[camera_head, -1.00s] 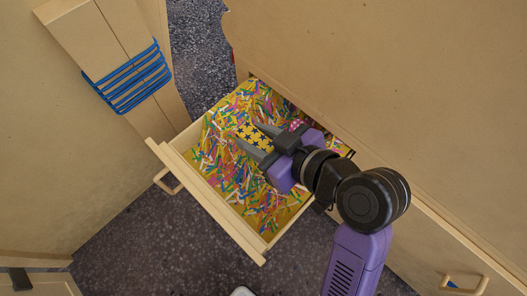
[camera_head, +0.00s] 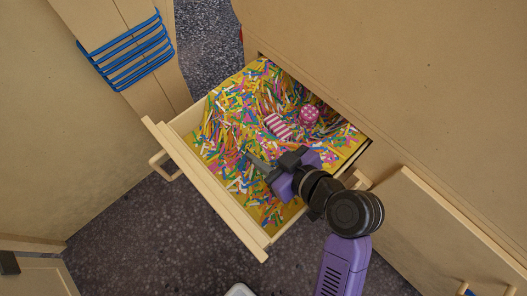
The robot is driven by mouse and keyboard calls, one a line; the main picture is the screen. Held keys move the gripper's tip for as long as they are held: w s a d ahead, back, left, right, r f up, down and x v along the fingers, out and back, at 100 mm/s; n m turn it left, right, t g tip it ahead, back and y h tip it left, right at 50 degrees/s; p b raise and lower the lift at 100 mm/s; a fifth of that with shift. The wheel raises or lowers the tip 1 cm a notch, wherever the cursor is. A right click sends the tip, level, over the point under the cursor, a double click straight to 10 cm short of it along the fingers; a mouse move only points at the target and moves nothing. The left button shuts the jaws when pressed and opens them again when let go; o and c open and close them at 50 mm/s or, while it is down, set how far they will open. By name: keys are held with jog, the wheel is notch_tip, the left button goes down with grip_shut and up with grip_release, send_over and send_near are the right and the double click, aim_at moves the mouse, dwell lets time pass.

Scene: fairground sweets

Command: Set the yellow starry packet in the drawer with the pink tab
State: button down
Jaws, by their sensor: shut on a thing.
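An open wooden drawer (camera_head: 201,190) lined with a colourful sprinkle pattern fills the middle of the head view. Its handle (camera_head: 162,166) is on the left, and no pink tab shows on it from here. My gripper (camera_head: 254,161) is over the front half of the drawer, seen nearly edge-on, with its fingers pointing left. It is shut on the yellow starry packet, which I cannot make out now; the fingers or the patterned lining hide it. I cannot tell how high the fingertips are above the drawer floor.
In the drawer, a pink-and-white striped packet (camera_head: 278,126) and a pink dotted round thing (camera_head: 309,115) lie beyond my gripper. A blue wire rack (camera_head: 128,58) is at upper left. A cabinet panel (camera_head: 430,225) stands at right. The drawer's left part holds nothing but the patterned lining.

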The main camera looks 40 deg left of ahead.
jog(key=shift+f, duration=0.4)
jog(key=shift+f+b, duration=0.25)
jog(key=shift+b, duration=0.05)
jog(key=c, duration=0.9)
grip_release()
jog(key=shift+r, duration=0.15)
jog(key=shift+r+p, duration=0.35)
jog(key=p+v, duration=0.4)
jog(key=v, duration=0.8)
jog(key=shift+r, duration=0.1)
